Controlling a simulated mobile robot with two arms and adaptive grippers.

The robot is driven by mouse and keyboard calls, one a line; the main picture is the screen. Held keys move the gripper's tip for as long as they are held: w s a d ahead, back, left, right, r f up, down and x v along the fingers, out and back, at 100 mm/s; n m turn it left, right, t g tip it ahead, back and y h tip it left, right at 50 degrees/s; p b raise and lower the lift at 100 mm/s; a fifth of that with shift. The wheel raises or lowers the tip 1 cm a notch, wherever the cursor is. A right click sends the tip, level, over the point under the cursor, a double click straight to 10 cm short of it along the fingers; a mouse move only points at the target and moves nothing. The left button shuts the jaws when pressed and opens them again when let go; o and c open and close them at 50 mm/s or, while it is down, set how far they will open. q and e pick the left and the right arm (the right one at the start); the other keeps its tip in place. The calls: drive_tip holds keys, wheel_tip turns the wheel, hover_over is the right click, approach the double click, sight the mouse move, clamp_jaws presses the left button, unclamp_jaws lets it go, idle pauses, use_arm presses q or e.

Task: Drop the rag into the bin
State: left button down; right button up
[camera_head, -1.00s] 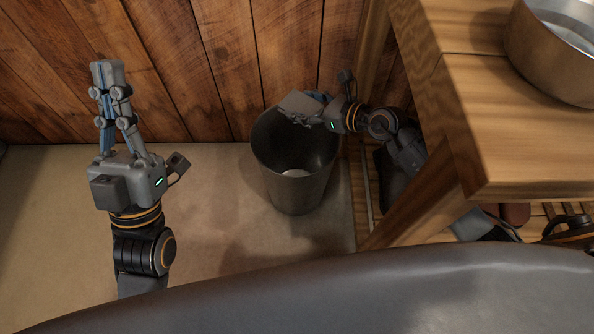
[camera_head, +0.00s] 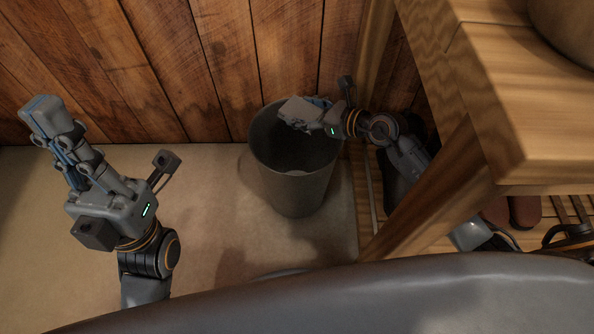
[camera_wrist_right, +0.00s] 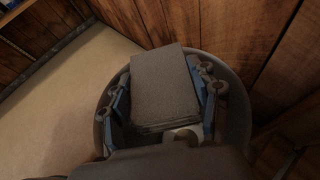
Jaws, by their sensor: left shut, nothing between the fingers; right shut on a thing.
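The rag (camera_wrist_right: 167,85) is a folded grey-brown cloth, seen between the blue-padded fingers in the right wrist view. My right gripper (camera_head: 298,108) is shut on it, over the far part of the bin's mouth. The bin (camera_head: 301,190) is a dark grey round bucket standing on the floor against the wall. Its rim (camera_wrist_right: 241,115) also shows around the rag in the right wrist view. In the head view the rag is mostly hidden by the gripper. My left gripper (camera_head: 43,112) is shut and empty, left of the bin and well apart from it.
A wooden table (camera_head: 500,110) stands at the right, with a metal pot (camera_head: 570,30) on top and footwear (camera_head: 522,211) on a slatted lower shelf. A plank wall (camera_head: 170,70) closes the back. The floor (camera_head: 215,200) left of the bin is clear.

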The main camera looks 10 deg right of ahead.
drive_tip(key=o, duration=1.1)
drive_tip(key=v, duration=1.2)
